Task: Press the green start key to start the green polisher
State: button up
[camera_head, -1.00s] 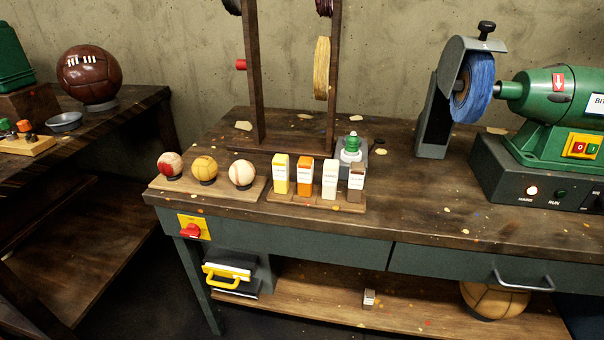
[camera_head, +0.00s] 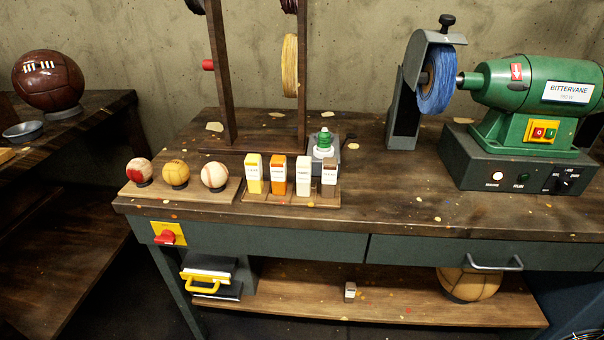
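The green polisher (camera_head: 510,95) stands at the right end of the workbench on a dark grey base. Its plate reads BITTERVANE. A blue buffing wheel (camera_head: 437,80) sits on its left under a grey guard. A yellow switch plate (camera_head: 543,130) on its front carries a red key (camera_head: 539,132) and a green key (camera_head: 550,134) to the right of it. On the base, the left lamp (camera_head: 497,176) glows whitish and the RUN lamp (camera_head: 522,179) looks dark green. My gripper is not in view.
The workbench (camera_head: 390,200) has clear room before the polisher. Three small balls (camera_head: 175,174) and several labelled bars (camera_head: 304,176) stand on wooden trays at left. A spool rack (camera_head: 218,75) stands behind. A red rotary switch (camera_head: 165,237) is on the bench front.

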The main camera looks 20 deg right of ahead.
aim_at(550, 133)
jog(key=z, duration=1.25)
